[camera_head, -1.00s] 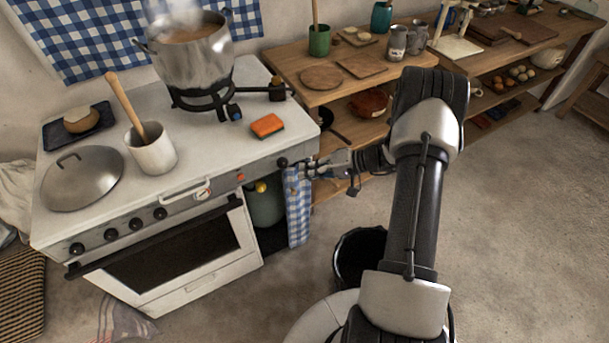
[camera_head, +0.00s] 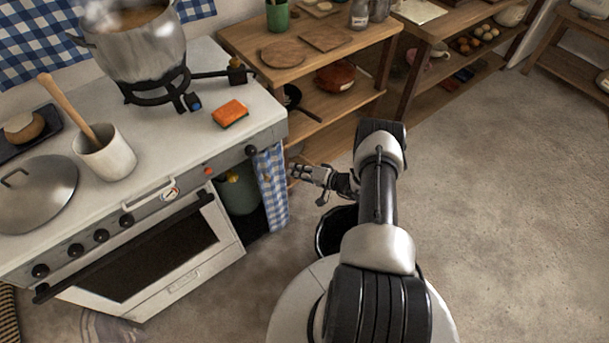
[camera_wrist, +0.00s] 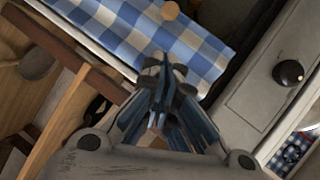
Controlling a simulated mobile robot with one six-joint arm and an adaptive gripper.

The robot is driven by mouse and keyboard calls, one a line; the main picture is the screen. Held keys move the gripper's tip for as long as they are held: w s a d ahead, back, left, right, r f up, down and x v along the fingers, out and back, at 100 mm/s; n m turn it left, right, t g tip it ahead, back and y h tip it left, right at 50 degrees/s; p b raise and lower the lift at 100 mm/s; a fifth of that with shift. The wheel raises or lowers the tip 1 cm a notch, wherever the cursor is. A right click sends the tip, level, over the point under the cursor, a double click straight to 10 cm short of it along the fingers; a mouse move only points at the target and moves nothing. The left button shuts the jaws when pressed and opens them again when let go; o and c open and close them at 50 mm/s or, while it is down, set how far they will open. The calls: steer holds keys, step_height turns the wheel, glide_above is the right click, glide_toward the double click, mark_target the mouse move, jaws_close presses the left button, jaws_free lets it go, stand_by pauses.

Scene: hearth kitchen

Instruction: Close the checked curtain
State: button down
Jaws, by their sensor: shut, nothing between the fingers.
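The blue-and-white checked curtain (camera_head: 272,190) hangs bunched at the right end of the opening under the stove. The opening to its left is uncovered and shows a green gas bottle (camera_head: 238,192). My gripper (camera_head: 295,171) is just right of the curtain, near its upper half. In the wrist view the curtain (camera_wrist: 130,28) spreads beyond my shut, empty fingers (camera_wrist: 162,66), with a round wooden knob (camera_wrist: 170,10) in front of it. I cannot tell whether the fingertips touch the cloth.
The stove (camera_head: 180,255) carries a steaming pot (camera_head: 135,45) and an orange sponge (camera_head: 230,113). A wooden shelf (camera_head: 330,105) stands right of the stove. A black bucket (camera_head: 338,230) is on the floor below my arm. Open floor lies to the right.

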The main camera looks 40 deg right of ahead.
mark_target(267, 171)
steer(key=w+a+f, duration=0.1)
steer(key=w+a+b, duration=0.1)
steer(key=a, duration=0.1)
steer(key=w+a+f, duration=0.1)
steer(key=shift+w+a+f+b, duration=0.3)
steer(key=shift+b, duration=0.05)
steer(key=shift+a, duration=0.1)
